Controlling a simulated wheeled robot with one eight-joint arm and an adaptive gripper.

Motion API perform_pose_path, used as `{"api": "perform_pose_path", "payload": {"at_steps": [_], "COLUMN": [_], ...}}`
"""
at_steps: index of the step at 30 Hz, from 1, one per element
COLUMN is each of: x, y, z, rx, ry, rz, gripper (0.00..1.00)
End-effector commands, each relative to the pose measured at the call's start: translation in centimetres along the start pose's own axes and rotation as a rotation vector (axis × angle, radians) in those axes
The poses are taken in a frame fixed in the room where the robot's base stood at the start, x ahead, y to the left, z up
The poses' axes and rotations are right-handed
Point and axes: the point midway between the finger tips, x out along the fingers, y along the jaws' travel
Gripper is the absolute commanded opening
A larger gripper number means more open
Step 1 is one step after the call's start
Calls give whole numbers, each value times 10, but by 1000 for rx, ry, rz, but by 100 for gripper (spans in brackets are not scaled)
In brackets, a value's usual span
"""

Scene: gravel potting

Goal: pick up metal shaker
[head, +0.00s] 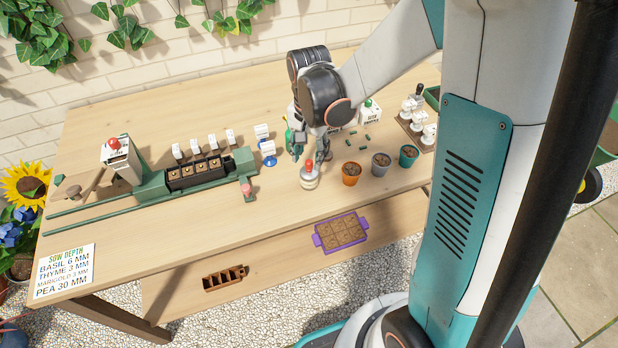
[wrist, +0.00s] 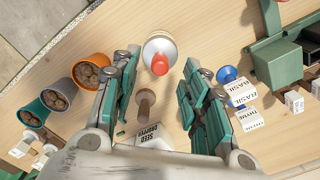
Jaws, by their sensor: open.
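A round, pale metal-looking container with a red knob, which I take to be the metal shaker (head: 309,181), stands upright on the table. In the wrist view the shaker (wrist: 160,45) shows from above, just beyond the fingertips and roughly midway between them. My gripper (head: 308,152) is above and just behind the shaker, pointing down. In the wrist view my gripper (wrist: 160,82) has its two fingers spread wide with nothing held between them. The fingers look apart from the shaker.
Orange (head: 351,175), grey (head: 381,165) and teal (head: 408,156) pots stand to the right. A wooden peg (wrist: 145,104) and a white seed dropper box (wrist: 152,134) are near the fingers. A green rail station (head: 150,188) lies left. A purple tray (head: 342,232) sits lower in front.

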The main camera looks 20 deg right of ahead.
Motion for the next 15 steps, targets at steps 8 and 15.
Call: {"api": "perform_pose_path", "payload": {"at_steps": [8,15], "x": [40,40], "y": [0,0], "z": [-1,0], "rx": [0,0], "ry": [0,0], "rz": [0,0], "gripper": [41,41]}}
